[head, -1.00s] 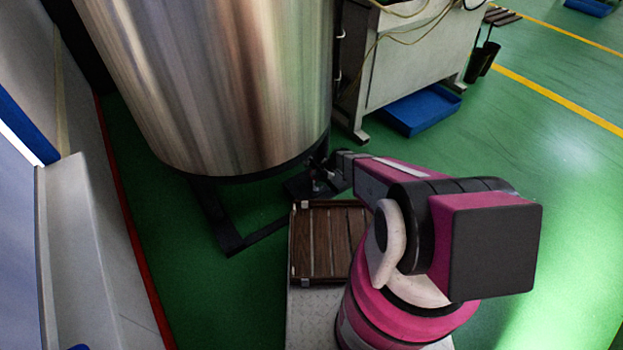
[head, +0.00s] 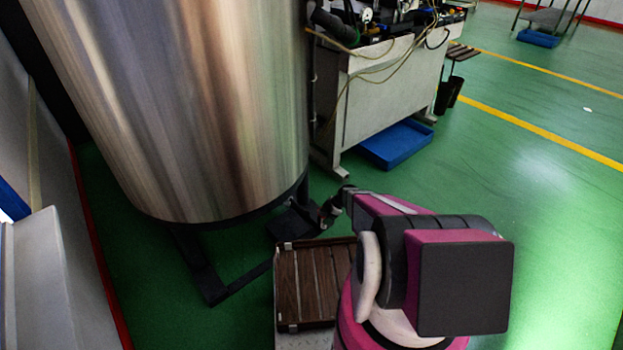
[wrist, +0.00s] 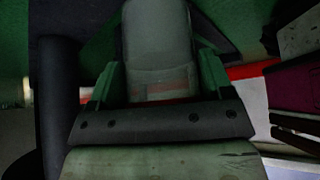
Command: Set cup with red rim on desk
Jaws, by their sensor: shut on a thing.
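My gripper (wrist: 160,88) shows in the wrist view with its two green fingers on either side of a grey, rounded thing (wrist: 155,45), and it is shut on it. This looks like the cup; a faint reddish patch shows low on it, but its rim is not clear. In the head view my gripper (head: 330,210) is small and dark, near the foot of the big steel tank, and the cup cannot be made out there. A light grey desk-like bench (head: 375,95) stands beyond it, with dark equipment and cables on top.
The big steel tank (head: 180,100) on a dark frame (head: 210,285) stands close on the left. A blue tray (head: 398,145) lies on the floor by the bench. A slatted brown board (head: 310,285) is beside my arm. Green floor is free at right.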

